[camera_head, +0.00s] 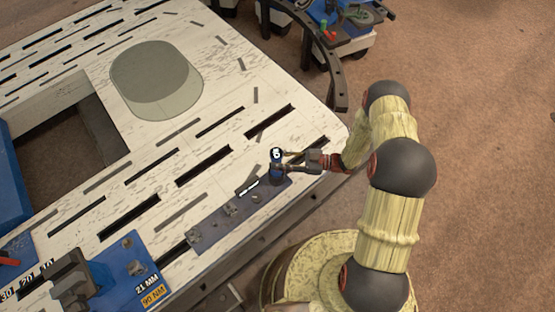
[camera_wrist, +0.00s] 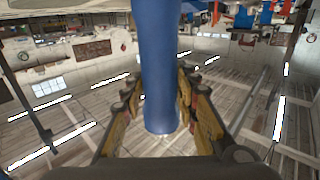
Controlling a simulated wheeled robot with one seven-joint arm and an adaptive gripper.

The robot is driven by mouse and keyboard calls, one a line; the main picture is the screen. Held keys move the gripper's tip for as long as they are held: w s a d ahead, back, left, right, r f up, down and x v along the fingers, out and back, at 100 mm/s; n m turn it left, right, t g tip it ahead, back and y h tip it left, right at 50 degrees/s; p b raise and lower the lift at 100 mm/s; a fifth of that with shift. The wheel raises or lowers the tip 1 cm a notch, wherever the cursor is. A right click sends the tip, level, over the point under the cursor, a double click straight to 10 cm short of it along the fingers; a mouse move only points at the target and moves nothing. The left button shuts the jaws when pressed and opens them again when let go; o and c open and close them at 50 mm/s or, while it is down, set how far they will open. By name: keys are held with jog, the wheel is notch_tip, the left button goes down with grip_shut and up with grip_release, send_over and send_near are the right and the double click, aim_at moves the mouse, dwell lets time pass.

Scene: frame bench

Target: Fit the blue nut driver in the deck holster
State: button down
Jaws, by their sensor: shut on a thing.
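The blue nut driver (camera_head: 277,172) stands roughly upright near the right end of a slate-blue strip on the bench, with a white-marked round top. In the wrist view its blue handle (camera_wrist: 161,70) runs down between my fingers. My gripper (camera_head: 284,161) is shut on it from the right side. The slate-blue strip (camera_head: 213,231) has several small metal fittings and a white label. I cannot tell which part of it is the deck holster, nor whether the driver's lower end is seated or just above the strip.
The pale slotted bench top (camera_head: 190,120) has a grey-green rounded pad (camera_head: 160,80) and a rectangular opening. A blue block marked 21 MM (camera_head: 125,262) stands at the lower left. A dark curved rail (camera_head: 338,75) borders the far right corner. Brown floor lies to the right.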

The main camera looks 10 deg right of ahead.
jog(key=shift+f+b, duration=0.5)
jog(key=shift+f, duration=0.15)
jog(key=c, duration=1.3)
grip_release()
jog(key=shift+f, duration=0.15)
jog(key=s+d, duration=0.1)
jog(key=d, duration=1.1)
jog(key=shift+s, duration=0.4)
